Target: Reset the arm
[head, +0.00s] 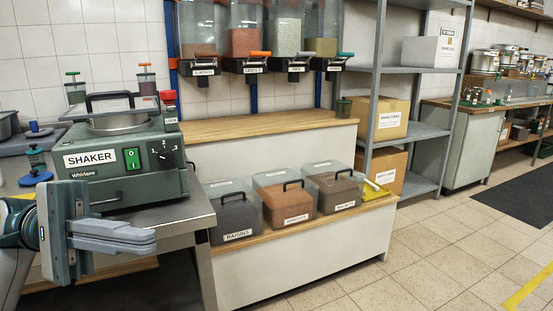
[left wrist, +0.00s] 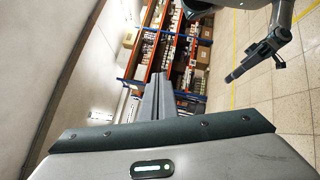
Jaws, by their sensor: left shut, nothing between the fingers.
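My left gripper (head: 152,240) reaches in from the left in the head view, in front of the shaker machine and its steel bench. Its two grey fingers lie together, pointing right, with nothing between them. The closed fingers also show in the left wrist view (left wrist: 158,98), pointing away from the camera towards distant shelves. My right arm shows at the upper right of the left wrist view, with its dark gripper (left wrist: 240,70) over the tiled floor. Its fingers are too small to judge. The right gripper is not visible in the head view.
The green shaker (head: 122,165) stands on the bench just behind my left gripper. Lidded bins of raisins (head: 233,212) and other goods stand on a low wooden step to the right. A grey shelf rack (head: 415,133) stands farther back. Tiled floor (head: 420,265) is clear at the right.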

